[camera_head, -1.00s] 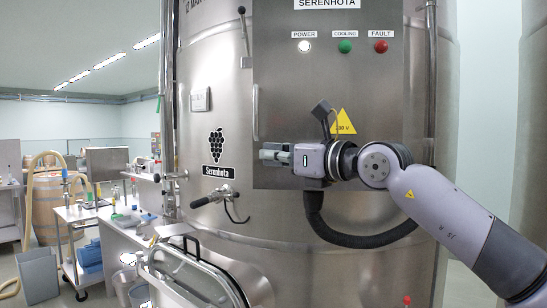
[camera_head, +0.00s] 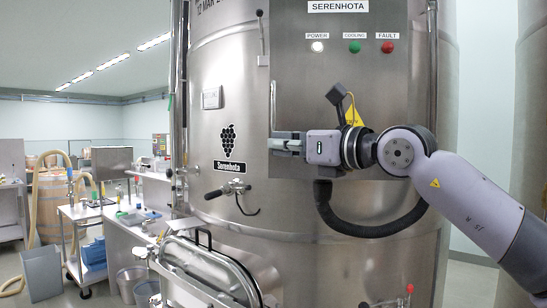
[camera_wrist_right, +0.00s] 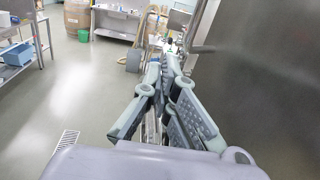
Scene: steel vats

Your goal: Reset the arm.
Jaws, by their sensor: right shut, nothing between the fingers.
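My right arm reaches in from the right in the head view, with its right gripper (camera_head: 280,145) pointing left in front of the steel vat (camera_head: 215,110). The gripper is shut and empty, beside the long vertical handle at the left edge of the control panel (camera_head: 300,90). I cannot tell from the head view whether it touches the panel. In the right wrist view, the fingers (camera_wrist_right: 165,75) are together, with nothing between them. My left gripper does not show.
The panel has a white lamp (camera_head: 317,46), a green one (camera_head: 355,46) and a red one (camera_head: 387,47). A valve (camera_head: 228,188) and an oval hatch (camera_head: 205,270) stick out from the vat.

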